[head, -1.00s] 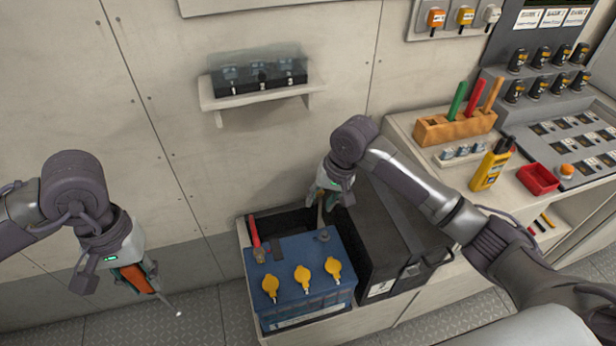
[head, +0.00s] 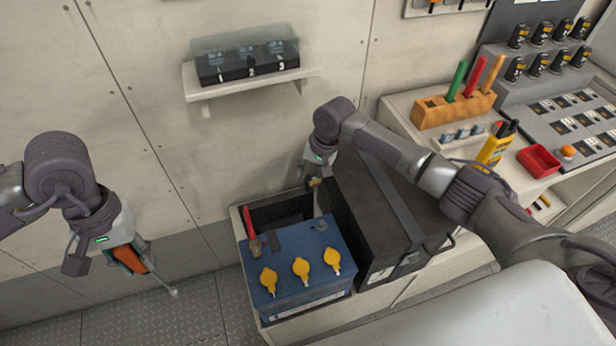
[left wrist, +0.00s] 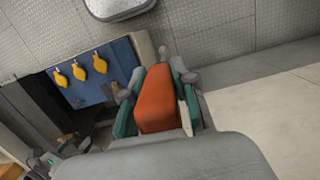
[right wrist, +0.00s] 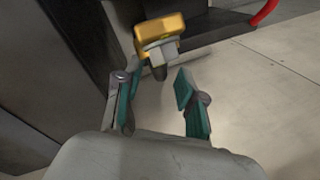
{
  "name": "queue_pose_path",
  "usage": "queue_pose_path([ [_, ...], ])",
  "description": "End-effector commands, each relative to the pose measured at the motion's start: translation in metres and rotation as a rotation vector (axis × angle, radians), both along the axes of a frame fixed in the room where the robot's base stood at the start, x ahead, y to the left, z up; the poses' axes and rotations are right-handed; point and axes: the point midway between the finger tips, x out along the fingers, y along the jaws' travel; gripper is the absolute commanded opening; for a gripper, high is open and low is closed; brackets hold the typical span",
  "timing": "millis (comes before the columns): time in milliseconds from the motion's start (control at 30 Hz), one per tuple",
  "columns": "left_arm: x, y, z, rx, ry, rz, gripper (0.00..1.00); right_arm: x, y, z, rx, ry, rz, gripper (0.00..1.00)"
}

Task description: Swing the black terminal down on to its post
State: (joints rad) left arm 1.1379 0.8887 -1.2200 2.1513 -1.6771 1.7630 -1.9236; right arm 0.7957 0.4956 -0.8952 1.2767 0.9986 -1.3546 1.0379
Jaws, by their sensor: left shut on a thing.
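The blue battery (head: 300,290) sits in an open box with its yellow caps (head: 301,267) along the front. A bare grey post (head: 322,226) stands at its back right corner. A brass-yellow clamp with a grey bolt (right wrist: 160,40), probably the black terminal, shows just beyond my right fingertips in the right wrist view. Its black cable is not clearly seen. My right gripper (right wrist: 155,98) is open behind the post, with the clamp not between its fingers. My left gripper (left wrist: 158,95) is shut on an orange-handled tool (left wrist: 157,98), left of the battery.
A red cable (head: 248,220) ends in a clamp at the battery's back left. A black box (head: 385,215) stands close on the battery's right. A wall shelf (head: 250,85) with a covered switch block is above. Floor left of the battery is clear.

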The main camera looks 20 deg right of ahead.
Motion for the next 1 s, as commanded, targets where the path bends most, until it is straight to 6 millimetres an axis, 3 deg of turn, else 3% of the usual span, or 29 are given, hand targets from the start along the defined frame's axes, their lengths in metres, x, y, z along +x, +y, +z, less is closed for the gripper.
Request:
queue_pose_path([
  [200, 0.0, 0.0, -0.001, 0.0, -0.001, 0.0, 0.0, 0.002, 0.004, -0.018, 0.001, -0.001, 0.001, 0.39],
  [500, 0.0, 0.0, -0.001, 0.0, -0.001, 0.0, 0.0, 0.002, 0.005, -0.02, 0.0, -0.002, 0.002, 0.39],
  [733, 0.0, 0.0, -0.001, 0.0, -0.001, 0.0, 0.0, 0.002, 0.005, -0.02, 0.001, -0.001, 0.002, 0.01],
  [1000, 0.0, 0.0, 0.0, 0.0, -0.001, 0.0, 0.0, 0.002, 0.006, -0.019, 0.002, -0.001, 0.001, 0.0],
])
